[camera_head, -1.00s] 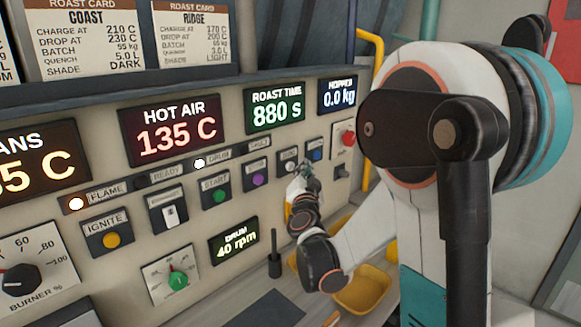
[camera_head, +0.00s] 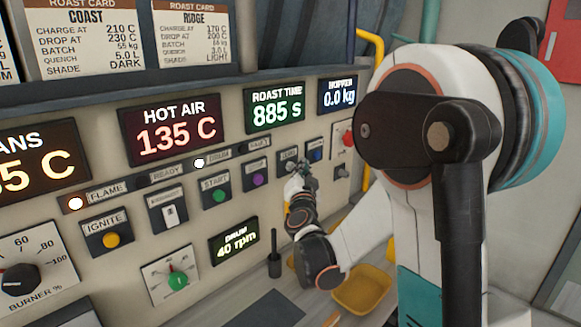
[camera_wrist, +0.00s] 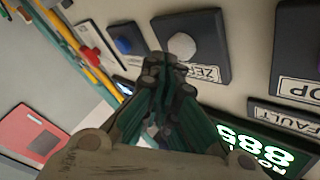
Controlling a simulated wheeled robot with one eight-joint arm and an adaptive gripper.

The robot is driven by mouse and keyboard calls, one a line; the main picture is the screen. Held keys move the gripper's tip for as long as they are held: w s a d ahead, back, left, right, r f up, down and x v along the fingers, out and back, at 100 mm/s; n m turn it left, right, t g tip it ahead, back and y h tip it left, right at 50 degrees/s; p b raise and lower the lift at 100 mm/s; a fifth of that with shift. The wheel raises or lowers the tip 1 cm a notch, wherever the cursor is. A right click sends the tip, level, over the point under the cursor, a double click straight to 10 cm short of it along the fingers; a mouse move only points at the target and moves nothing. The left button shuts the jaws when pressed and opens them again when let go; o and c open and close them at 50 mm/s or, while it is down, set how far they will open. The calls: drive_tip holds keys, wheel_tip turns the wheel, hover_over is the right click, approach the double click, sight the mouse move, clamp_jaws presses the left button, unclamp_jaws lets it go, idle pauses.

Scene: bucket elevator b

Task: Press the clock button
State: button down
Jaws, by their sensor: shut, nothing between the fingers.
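No label that I can read says "clock". A white button (camera_wrist: 181,46) on a dark plate, with a label that seems to read ZERO, is just beyond my fingertips in the wrist view. My gripper (camera_wrist: 165,68) is shut and empty, its tips close to that button; I cannot tell whether they touch. In the head view my gripper (camera_head: 301,178) covers most of this button. A blue button (camera_head: 316,155) is to its right, and shows in the wrist view too (camera_wrist: 122,46). The roast time display (camera_head: 275,107) above reads 885 s.
A purple button (camera_head: 257,179) and the green start button (camera_head: 219,195) are to the left. A yellow pipe (camera_head: 370,60) runs beside the panel. A yellow tray (camera_head: 362,292) lies below my arm.

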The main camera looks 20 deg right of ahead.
drive_tip(key=shift+w+a, duration=0.15)
drive_tip(key=shift+w, duration=0.3)
idle(0.6)
drive_tip(key=shift+s, duration=0.1)
drive_tip(key=shift+s+d, duration=0.3)
drive_tip(key=shift+s, duration=0.5)
drive_tip(key=s+d, duration=0.2)
drive_tip(key=s, duration=0.3)
drive_tip(key=shift+s+b, duration=0.3)
drive_tip(key=shift+s, duration=0.05)
idle(0.6)
